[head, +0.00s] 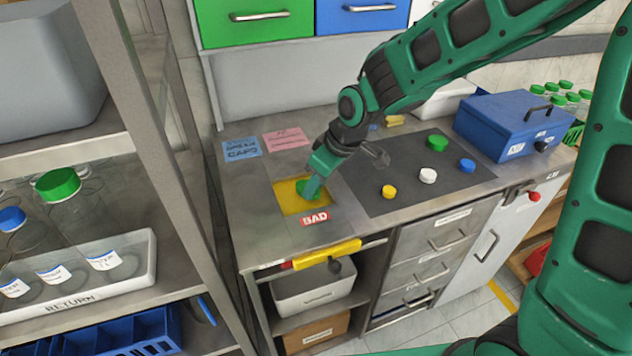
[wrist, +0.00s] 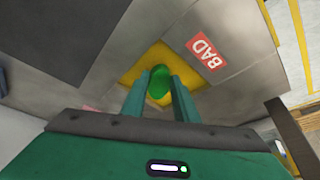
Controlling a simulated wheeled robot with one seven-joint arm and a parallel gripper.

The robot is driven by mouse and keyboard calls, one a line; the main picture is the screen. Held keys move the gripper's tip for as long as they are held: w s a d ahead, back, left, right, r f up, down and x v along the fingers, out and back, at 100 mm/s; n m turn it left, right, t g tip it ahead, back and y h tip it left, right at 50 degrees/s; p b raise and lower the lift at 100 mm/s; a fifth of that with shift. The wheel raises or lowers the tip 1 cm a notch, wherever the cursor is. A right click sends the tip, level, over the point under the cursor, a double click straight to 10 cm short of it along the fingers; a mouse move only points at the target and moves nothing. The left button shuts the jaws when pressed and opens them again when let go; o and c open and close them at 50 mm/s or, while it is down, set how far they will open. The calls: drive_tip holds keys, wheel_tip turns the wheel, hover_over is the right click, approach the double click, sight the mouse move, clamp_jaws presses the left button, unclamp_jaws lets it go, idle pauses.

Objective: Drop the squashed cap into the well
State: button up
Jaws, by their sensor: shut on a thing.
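My gripper (head: 314,186) is over the yellow square well (head: 290,205) at the left of the bench. In the wrist view, my gripper (wrist: 160,92) is shut on a green cap (wrist: 159,80) held between its fingertips. The green cap also shows in the head view (head: 304,190). The yellow well (wrist: 136,72) lies behind the cap in the wrist view. A red label reading BAD (head: 315,218) sits at the well's front right. I cannot tell the exact height of the cap over the well.
A dark mat (head: 385,205) to the right bears a green cap (head: 437,143), a yellow cap (head: 389,191), a white cap (head: 428,175) and a blue cap (head: 467,166). A blue case (head: 500,125) stands at the back right. A shelf post (head: 165,150) rises at the left.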

drive_tip(key=o, duration=1.2)
drive_tip(key=v, duration=1)
drive_tip(key=shift+d+r, duration=0.2)
drive_tip(key=shift+r, duration=0.1)
drive_tip(key=s+d+m+h, duration=0.1)
drive_tip(key=s+d+m, duration=0.3)
drive_tip(key=d, duration=0.7)
drive_tip(key=s+d+m+h, duration=0.2)
drive_tip(key=s+d+m, duration=0.2)
drive_tip(key=d, duration=0.7)
drive_tip(key=s+d+m+g, duration=0.1)
drive_tip(key=s+d+m, duration=0.1)
drive_tip(key=s, duration=0.3)
drive_tip(key=s+d+f+m+g, duration=0.1)
drive_tip(key=s+d+m, duration=0.2)
drive_tip(key=s+d, duration=0.2)
drive_tip(key=s+d+f+m+g, duration=0.1)
drive_tip(key=s+d+m, duration=0.2)
drive_tip(key=s, duration=0.3)
drive_tip(key=shift+s+d, duration=0.35)
drive_tip(key=shift+s, duration=0.05)
